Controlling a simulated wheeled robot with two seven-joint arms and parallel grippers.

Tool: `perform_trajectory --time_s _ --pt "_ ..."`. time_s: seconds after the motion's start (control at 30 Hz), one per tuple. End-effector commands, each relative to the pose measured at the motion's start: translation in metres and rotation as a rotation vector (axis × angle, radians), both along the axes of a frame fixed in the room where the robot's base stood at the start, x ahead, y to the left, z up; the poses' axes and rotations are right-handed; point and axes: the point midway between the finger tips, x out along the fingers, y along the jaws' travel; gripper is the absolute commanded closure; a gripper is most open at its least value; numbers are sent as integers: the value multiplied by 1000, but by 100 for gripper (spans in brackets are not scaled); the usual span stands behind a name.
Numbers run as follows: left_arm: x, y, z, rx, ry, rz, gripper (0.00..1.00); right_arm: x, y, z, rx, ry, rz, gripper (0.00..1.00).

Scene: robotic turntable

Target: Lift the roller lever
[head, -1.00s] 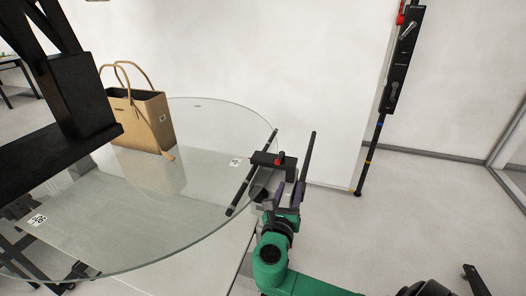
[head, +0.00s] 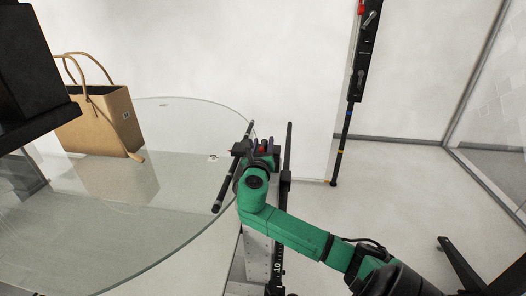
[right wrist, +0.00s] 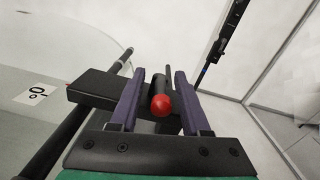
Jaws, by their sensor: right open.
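The roller lever is a dark stub with a red ball knob (right wrist: 161,106), on a black block at the glass edge. The knob shows as a small red spot in the head view (head: 262,150). My right gripper (right wrist: 160,74) is open, with its two purple fingers on either side of the lever and knob. I see a gap between the knob and each finger, so it is not clasped. In the head view my right gripper (head: 263,146) partly hides the block. My left gripper is not in view.
The round glass turntable (head: 185,190) fills the left, with a brown paper bag (head: 100,125) standing on it. Black rods (head: 233,170) flank the lever block. A dark pole with a control box (head: 362,60) stands at the back right. The floor on the right is mostly clear.

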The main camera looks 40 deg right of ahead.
Motion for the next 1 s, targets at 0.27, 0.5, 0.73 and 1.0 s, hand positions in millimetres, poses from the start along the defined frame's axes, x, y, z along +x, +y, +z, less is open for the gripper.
perform_trajectory --time_s 0.27,0.5,0.73,1.0 --pt "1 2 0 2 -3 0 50 2 -3 1 -1 1 0 53" --pt "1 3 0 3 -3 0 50 2 -3 1 -1 1 0 100" --pt "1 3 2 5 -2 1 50 1 -3 1 -2 2 21 100" --pt "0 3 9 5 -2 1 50 -1 -5 1 -4 7 142 100"
